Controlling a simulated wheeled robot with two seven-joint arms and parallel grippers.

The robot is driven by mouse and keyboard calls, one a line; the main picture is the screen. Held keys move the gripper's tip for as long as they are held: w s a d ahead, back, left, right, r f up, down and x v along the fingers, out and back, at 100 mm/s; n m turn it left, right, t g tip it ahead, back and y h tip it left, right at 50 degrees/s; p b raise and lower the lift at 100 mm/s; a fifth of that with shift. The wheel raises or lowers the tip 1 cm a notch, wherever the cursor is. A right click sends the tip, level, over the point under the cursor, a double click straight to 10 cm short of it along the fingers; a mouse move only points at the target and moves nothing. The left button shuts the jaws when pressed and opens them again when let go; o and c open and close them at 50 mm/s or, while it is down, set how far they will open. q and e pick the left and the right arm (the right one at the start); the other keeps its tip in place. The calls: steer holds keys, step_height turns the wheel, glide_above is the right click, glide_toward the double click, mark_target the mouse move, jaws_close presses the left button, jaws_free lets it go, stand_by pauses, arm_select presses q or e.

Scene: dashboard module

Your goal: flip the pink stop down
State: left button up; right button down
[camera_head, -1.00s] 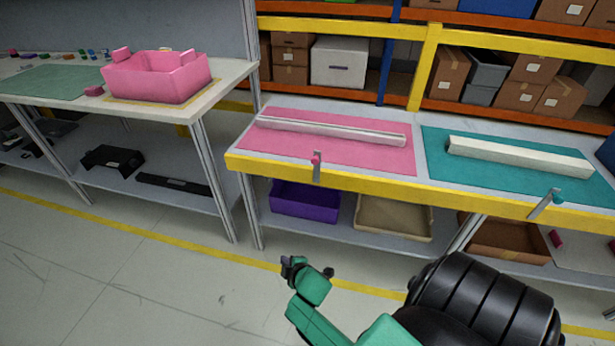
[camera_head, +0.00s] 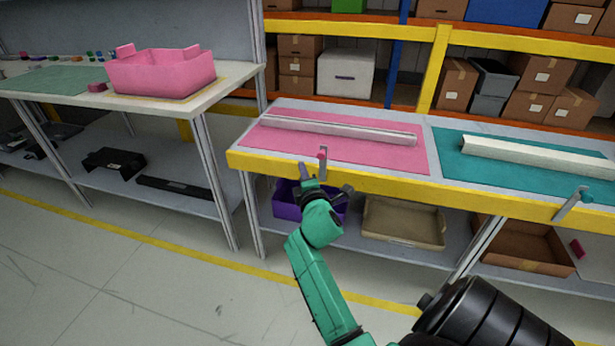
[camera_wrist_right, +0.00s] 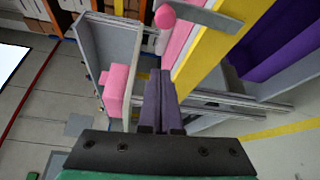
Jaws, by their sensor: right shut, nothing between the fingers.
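The pink stop is a grey metal lever (camera_head: 322,168) with a pink knob (camera_head: 323,151), standing upright at the yellow front edge of the table by the pink mat (camera_head: 380,150). In the right wrist view the knob (camera_wrist_right: 165,16) and lever (camera_wrist_right: 205,16) lie at the top, beyond the fingertips. My right gripper (camera_head: 303,168) is just left of the lever in the head view, and appears apart from it. Its two dark fingers (camera_wrist_right: 160,75) are shut together with nothing between them. My left gripper is not in view.
The yellow table edge (camera_head: 400,188) runs beside the right gripper. A purple bin (camera_head: 290,205) and a beige tray (camera_head: 400,222) sit on the shelf below. A pale long bar (camera_head: 345,130) lies on the pink mat. A second lever (camera_head: 570,205) stands by the teal mat.

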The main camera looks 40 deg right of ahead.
mark_target(322, 167)
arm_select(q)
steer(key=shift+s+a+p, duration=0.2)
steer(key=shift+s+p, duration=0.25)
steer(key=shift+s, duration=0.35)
arm_select(e)
steer(key=d, duration=0.2)
steer(key=w+d, duration=0.1)
steer(key=d, duration=0.2)
steer(key=shift+w+r, duration=0.1)
steer(key=shift+w, duration=0.1)
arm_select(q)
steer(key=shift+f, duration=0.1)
